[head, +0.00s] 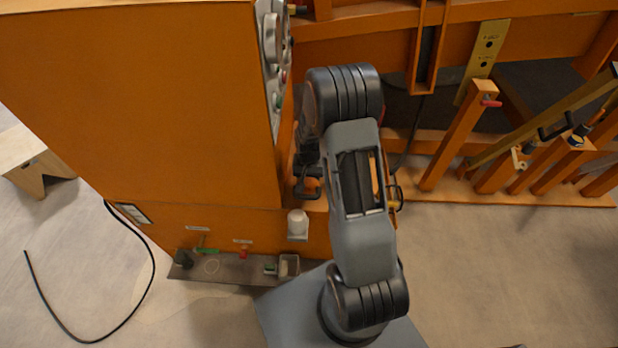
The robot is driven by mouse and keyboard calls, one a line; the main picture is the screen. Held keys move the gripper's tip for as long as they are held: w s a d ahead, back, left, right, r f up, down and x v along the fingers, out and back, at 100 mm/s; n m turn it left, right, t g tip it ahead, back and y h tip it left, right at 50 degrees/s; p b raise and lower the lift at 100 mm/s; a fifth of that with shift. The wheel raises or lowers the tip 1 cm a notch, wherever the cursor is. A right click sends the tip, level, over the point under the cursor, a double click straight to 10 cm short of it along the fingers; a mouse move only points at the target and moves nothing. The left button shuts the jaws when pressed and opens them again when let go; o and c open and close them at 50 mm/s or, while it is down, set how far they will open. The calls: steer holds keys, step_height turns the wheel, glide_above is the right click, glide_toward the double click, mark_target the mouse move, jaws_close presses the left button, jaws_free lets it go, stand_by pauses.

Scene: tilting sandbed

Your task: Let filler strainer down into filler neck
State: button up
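My arm rises through the middle of the head view and covers the part of the orange cabinet (150,90) behind it. I cannot make out my gripper; dark parts show just left of my arm, but I cannot tell whether they belong to my wrist or to the machine. I cannot identify the filler strainer or the filler neck for certain; either may be hidden behind my arm. A small white cup-shaped piece (298,222) sits on a bracket at the cabinet's lower front, left of my arm.
A black hose (150,275) lies on the floor at left. Orange posts (460,135) stand at right. Floor at lower right is clear.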

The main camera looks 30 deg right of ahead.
steer(key=o, duration=0.4)
step_height(320, 180, up, 14)
steer(key=shift+f+p, duration=0.1)
steer(key=shift+p, duration=0.55)
stand_by(0.3)
steer(key=s+a+r+n+t+p, duration=0.1)
steer(key=s+a+r+n+p, duration=0.1)
steer(key=s+r, duration=0.3)
steer(key=s+a+r+n+t+p, duration=0.1)
steer(key=s+a+r+n+p, duration=0.1)
steer(key=r, duration=0.6)
steer(key=s+a+r+n+t+p, duration=0.1)
steer(key=s+a+r+n+p, duration=0.1)
steer(key=s+a+r, duration=0.3)
steer(key=shift+s+a+r+t+p, duration=0.1)
steer(key=shift+s+r+p, duration=0.15)
steer(key=shift+s, duration=0.45)
steer(key=shift+s+a+r+t+p, duration=0.1)
steer(key=shift+s+r+p, duration=0.15)
steer(key=shift+s, duration=0.4)
steer(key=shift+s+a+r+t+p, duration=0.1)
steer(key=shift+s+r+p, duration=0.15)
steer(key=shift+s, duration=0.45)
